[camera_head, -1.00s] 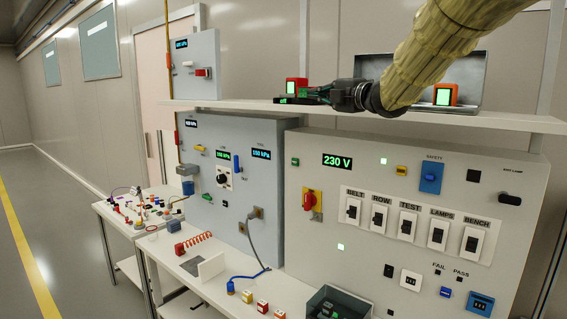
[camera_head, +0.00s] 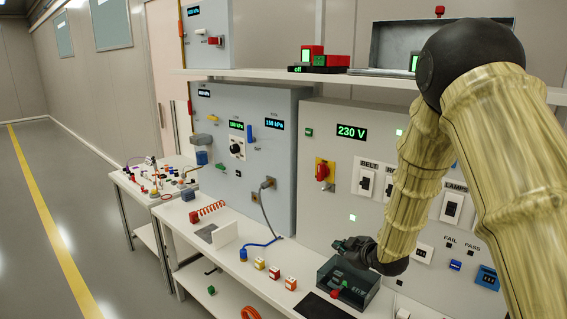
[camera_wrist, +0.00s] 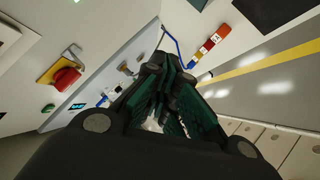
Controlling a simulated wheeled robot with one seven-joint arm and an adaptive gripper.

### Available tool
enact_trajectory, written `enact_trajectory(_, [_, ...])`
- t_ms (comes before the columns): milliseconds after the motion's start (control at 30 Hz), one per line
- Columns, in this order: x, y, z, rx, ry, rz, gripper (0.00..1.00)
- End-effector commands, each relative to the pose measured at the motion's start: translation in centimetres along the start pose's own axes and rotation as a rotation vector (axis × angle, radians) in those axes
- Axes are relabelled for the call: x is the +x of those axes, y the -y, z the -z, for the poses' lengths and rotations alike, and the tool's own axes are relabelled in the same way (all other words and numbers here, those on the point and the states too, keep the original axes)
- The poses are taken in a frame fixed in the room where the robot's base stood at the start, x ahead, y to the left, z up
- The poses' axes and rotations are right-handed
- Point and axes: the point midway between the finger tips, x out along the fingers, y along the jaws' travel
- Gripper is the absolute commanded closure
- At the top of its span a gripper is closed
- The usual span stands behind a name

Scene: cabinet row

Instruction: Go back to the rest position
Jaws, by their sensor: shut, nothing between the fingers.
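My gripper (camera_head: 352,246) is shut and empty in the head view. It hangs in front of the lower part of the white panel (camera_head: 335,200), just above or over the back of a dark open bin (camera_head: 350,303); I cannot tell whether it touches the bin. My arm comes down from the upper right and hides the right part of the panel and some of its switches. In the wrist view the dark fingers (camera_wrist: 160,100) point away from the camera and look closed, with nothing held.
The bench top (camera_head: 225,262) carries small red and yellow blocks (camera_head: 274,272), a blue cable and a white stand. A red rotary switch (camera_head: 322,172) sticks out of the panel. A shelf (camera_head: 250,74) above holds red and green boxes. The floor at left is clear.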

Motion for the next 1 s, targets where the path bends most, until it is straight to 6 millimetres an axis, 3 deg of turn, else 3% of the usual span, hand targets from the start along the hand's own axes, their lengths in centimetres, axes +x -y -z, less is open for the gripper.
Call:
enact_trajectory(33, [0.0, 2.3, -2.4, 0.049, 0.038, 0.02, 1.0])
enact_trajectory(100, [-0.1, 5.1, -5.3, 0.119, 0.087, 0.039, 1.0])
enact_trajectory(267, [-1.4, 11.7, -11.8, 0.269, 0.21, 0.078, 1.0])
enact_trajectory(467, [-4.5, 20.0, -19.2, 0.45, 0.381, 0.114, 1.0])
enact_trajectory(667, [-9.5, 28.2, -25.5, 0.619, 0.568, 0.136, 1.0])
enact_trajectory(800, [-14.0, 33.8, -29.3, 0.727, 0.711, 0.143, 1.0])
enact_trajectory(1000, [-21.4, 40.9, -33.3, 0.861, 0.918, 0.139, 1.0])
